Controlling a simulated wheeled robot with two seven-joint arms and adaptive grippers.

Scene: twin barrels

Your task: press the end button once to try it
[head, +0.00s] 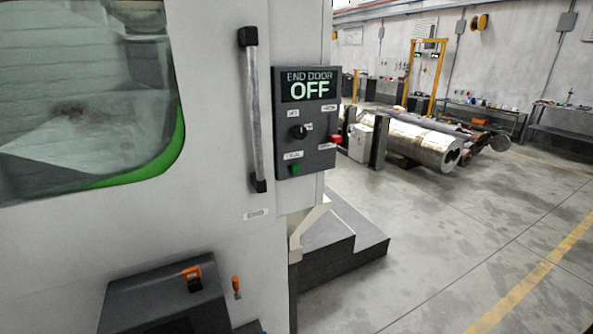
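A dark control panel (305,125) is fixed to the right edge of the machine's light grey front. Its display (309,87) reads "END DOOR OFF" in pale letters. Below it are a black rotary knob (298,132), a red button (335,139) on the right and a green button (295,169) at the lower left. Small white labels sit beside these controls, too small to read surely, so I cannot tell which one is the end button. Neither of my grippers is in view.
A vertical door handle (253,110) stands out just left of the panel. A window with green trim (150,165) is further left. A dark box with an orange switch (190,273) juts out below. A dark step (340,245) is at the machine's foot. The floor (440,240) at right is clear.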

